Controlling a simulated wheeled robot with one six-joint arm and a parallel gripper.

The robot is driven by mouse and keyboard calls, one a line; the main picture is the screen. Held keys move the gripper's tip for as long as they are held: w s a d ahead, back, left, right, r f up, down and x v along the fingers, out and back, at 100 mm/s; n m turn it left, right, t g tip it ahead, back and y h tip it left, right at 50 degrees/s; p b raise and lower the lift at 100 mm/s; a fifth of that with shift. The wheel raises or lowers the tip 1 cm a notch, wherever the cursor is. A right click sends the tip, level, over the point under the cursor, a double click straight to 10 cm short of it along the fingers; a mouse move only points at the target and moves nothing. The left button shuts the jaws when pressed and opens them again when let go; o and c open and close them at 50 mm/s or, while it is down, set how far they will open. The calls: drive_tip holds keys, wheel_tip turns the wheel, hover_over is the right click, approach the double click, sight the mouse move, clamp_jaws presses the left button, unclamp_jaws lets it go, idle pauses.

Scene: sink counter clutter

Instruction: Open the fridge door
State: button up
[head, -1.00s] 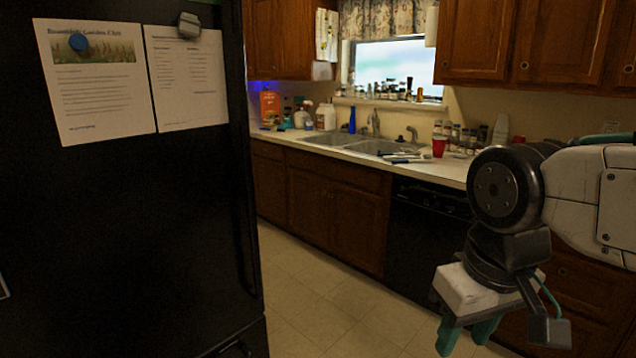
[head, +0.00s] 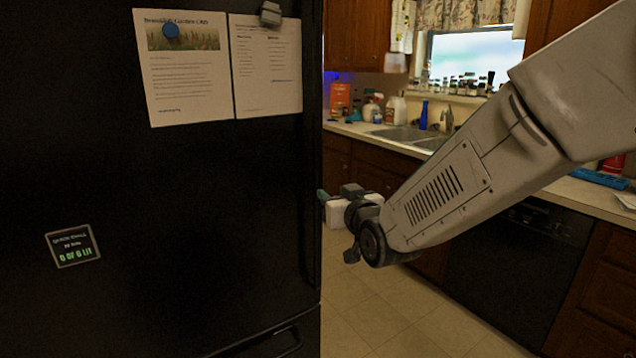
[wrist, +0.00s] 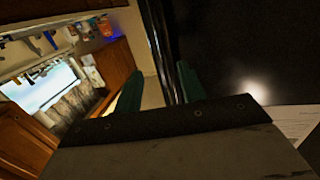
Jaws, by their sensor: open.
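The black fridge door (head: 200,200) fills the left half of the head view and looks shut. It also shows on the right of the wrist view (wrist: 245,45). My gripper (head: 321,195) is at the door's right edge, its fingers pointing left and partly hidden behind that edge. In the wrist view its two green fingers (wrist: 158,88) are apart, with a dark vertical edge or bar of the fridge (wrist: 165,45) between and beyond them. I cannot tell whether they touch it. A dark handle (head: 270,343) shows low on the fridge front.
A counter with a sink (head: 405,133) and bottles stands behind my arm, above a black dishwasher (head: 520,260). Tiled floor (head: 350,320) is clear between them.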

sight(319, 183)
drive_tip(key=x, duration=0.4)
drive_tip(key=a+x, duration=0.1)
drive_tip(key=x, duration=0.3)
drive_tip(key=shift+a+r, duration=0.1)
drive_tip(key=shift+r, duration=0.15)
clamp_jaws()
